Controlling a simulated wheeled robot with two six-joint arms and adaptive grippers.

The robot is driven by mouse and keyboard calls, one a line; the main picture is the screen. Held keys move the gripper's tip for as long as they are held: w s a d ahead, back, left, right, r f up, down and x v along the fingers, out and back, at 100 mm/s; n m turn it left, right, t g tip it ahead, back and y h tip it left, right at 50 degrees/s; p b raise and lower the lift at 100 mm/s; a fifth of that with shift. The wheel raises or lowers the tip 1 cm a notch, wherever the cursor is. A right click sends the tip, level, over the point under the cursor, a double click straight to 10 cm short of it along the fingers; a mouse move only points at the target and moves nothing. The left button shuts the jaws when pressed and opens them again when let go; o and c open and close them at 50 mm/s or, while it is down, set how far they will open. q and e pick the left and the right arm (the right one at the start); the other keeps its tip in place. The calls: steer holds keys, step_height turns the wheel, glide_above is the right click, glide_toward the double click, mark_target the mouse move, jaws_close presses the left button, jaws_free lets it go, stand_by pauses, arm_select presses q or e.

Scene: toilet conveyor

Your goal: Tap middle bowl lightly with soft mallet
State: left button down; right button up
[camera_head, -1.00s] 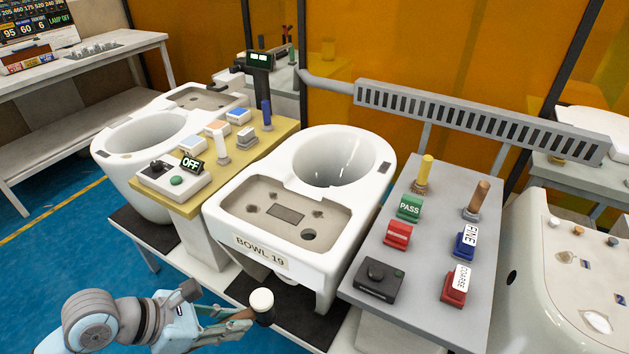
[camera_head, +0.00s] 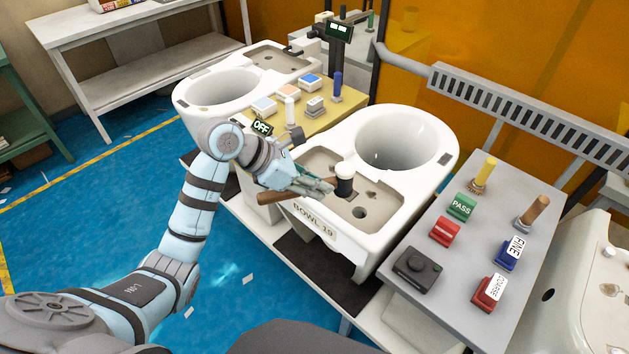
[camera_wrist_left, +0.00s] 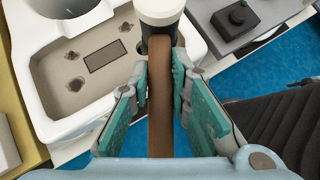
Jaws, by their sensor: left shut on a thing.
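The middle bowl is white, with a label reading BOWL 19 (camera_head: 317,222), a round basin and a recessed rear deck with holes. It also shows in the left wrist view (camera_wrist_left: 62,128). My left gripper (camera_head: 318,187) is shut on the brown wooden handle of the soft mallet (camera_head: 344,172). The mallet has a white-topped head with a dark band; it shows in the left wrist view (camera_wrist_left: 160,10). In the head view the head overlaps the recessed deck; I cannot tell whether it touches. My right gripper is not in view.
Another white bowl (camera_head: 189,98) stands at left. Between them is a yellow panel (camera_head: 357,106) with buttons and an OFF display. A grey panel (camera_head: 452,275) with PASS, FINE and COARSE controls stands at right. A grey slotted rail runs behind.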

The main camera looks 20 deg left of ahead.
arm_select(q)
step_height(320, 180, down, 5)
steer(key=b, duration=0.4)
steer(key=shift+d+r, duration=0.1)
steer(key=shift+r, duration=0.05)
steer(key=shift+b, duration=0.3)
stand_by(0.6)
step_height(320, 180, down, 8)
steer(key=b, duration=0.7)
step_height(320, 180, up, 10)
steer(key=p, duration=0.8)
steer(key=shift+f, duration=0.2)
